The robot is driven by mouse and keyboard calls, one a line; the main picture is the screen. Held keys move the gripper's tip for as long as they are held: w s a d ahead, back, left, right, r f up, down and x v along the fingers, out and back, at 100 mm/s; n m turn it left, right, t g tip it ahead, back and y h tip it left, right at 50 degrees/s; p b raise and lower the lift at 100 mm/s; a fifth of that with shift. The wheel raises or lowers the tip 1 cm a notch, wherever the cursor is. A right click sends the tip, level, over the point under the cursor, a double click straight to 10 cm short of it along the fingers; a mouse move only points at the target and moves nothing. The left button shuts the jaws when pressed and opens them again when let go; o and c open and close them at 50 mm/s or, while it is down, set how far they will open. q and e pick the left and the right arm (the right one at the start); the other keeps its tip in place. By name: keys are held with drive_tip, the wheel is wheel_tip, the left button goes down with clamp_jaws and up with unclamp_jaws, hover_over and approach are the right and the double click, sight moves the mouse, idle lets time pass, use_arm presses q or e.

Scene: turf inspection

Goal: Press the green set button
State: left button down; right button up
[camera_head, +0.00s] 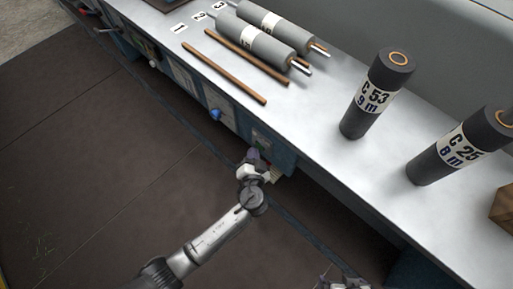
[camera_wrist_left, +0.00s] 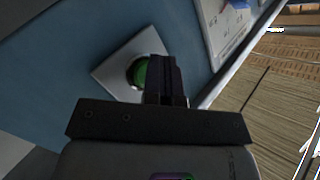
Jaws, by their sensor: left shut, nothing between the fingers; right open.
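The green set button (camera_wrist_left: 139,72) sits in a pale square plate on the blue front panel, in the left wrist view. It also shows small in the head view (camera_head: 260,143), at the panel below the bench edge. My left gripper (camera_wrist_left: 163,68) is shut and empty. Its dark fingers are right beside the button in the picture and cover its right edge. In the head view its tip (camera_head: 252,158) is just below the button's plate. I cannot tell whether it touches the button. My right gripper (camera_head: 341,281) shows only partly at the bottom edge, open.
A blue knob (camera_head: 215,114) sticks out of the panel left of the button. The metal bench (camera_head: 310,115) carries grey rollers (camera_head: 255,42), brown rods (camera_head: 221,65) and two upright dark cylinders, C 53 (camera_head: 376,94) and C 25 (camera_head: 462,147). The floor in front is clear.

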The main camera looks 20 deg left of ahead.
use_arm(q)
drive_tip(key=shift+s, duration=0.1)
drive_tip(key=shift+s+a, duration=0.45)
drive_tip(key=shift+s, duration=0.3)
drive_tip(key=shift+s+a+p, duration=0.15)
drive_tip(key=shift+s+a, duration=0.25)
drive_tip(key=shift+s, duration=0.35)
drive_tip(key=shift+s+a+p, duration=0.2)
drive_tip(key=shift+s+a, duration=0.2)
drive_tip(key=shift+s, duration=0.3)
drive_tip(key=shift+s+a+p, duration=0.15)
drive_tip(key=shift+s+a, duration=0.25)
drive_tip(key=shift+s, duration=0.35)
